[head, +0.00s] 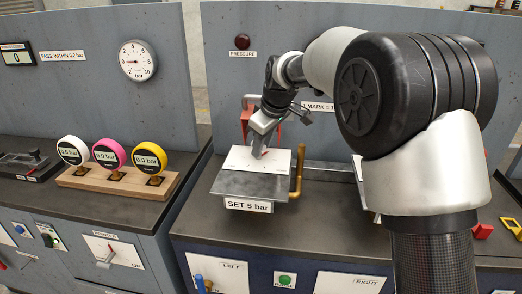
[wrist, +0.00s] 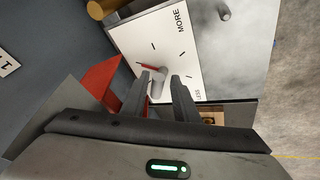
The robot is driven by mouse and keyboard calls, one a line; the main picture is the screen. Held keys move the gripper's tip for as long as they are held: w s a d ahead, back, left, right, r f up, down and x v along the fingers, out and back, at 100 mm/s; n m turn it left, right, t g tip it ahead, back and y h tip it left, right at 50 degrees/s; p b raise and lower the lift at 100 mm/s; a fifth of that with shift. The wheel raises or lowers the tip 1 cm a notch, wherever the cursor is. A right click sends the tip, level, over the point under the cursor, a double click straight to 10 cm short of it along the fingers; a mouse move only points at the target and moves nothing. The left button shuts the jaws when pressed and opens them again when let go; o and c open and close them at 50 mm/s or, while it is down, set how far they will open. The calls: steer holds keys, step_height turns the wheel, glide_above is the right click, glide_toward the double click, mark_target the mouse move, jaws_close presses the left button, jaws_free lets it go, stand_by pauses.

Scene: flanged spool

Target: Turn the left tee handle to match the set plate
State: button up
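The tee handle (wrist: 156,84) is a grey bar with a red pointer (wrist: 150,67), on a white dial plate (wrist: 205,35) with black marks and the words MORE and LESS. In the head view the dial plate (head: 240,158) tops a box in the middle, with the set plate (head: 248,205) reading SET 5 bar on its front. My gripper (head: 258,150) reaches down over the dial. In the wrist view my gripper (wrist: 164,78) has its fingers apart on either side of the handle, with a gap on the right. In the head view the gripper mostly hides the handle.
A round bar gauge (head: 138,60) hangs on the back panel at left. White, pink (head: 109,152) and yellow round gauges stand in a wooden rack. A brass pipe (head: 298,170) rises right of the box, and a red part (head: 247,118) stands behind it. LEFT and RIGHT panels are below.

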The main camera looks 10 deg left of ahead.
steer(key=shift+x, duration=0.9)
steer(key=shift+c, duration=0.4)
jaws_close()
steer(key=shift+m, duration=0.3)
